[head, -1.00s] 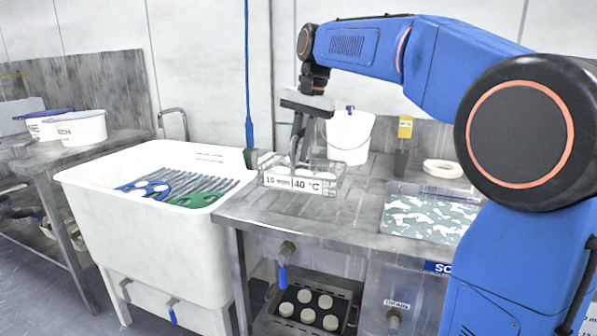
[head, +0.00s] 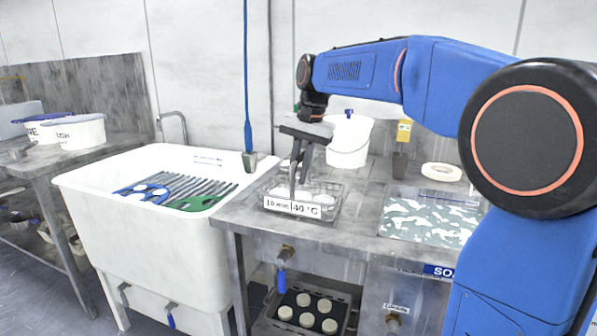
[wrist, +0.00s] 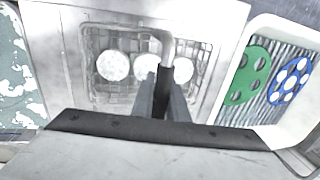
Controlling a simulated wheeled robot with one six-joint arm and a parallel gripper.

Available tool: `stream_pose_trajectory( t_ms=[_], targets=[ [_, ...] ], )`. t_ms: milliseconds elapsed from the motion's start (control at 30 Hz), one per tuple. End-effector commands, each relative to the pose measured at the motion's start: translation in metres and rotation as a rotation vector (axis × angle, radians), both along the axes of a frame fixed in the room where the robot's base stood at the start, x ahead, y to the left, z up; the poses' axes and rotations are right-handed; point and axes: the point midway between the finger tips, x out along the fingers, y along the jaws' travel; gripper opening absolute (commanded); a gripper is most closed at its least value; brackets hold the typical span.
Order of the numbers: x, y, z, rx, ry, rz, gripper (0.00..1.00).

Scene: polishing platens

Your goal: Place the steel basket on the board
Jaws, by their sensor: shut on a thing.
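My gripper (head: 297,190) points down and is shut on the basket's upright handle (wrist: 168,45). Whether the basket's base touches the bench cannot be told.
The white sink (head: 110,185) adjoins the bench on the left. A white bucket (head: 347,145) stands behind the basket.

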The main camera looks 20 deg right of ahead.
Motion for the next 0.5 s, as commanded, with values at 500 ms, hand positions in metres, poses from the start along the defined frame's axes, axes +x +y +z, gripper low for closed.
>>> stream_pose_trajectory(
  t_ms=[500],
  targets=[
    [-0.0002,-0.0005,0.0059,0.0,0.0,0.0,0.32]
  ],
)
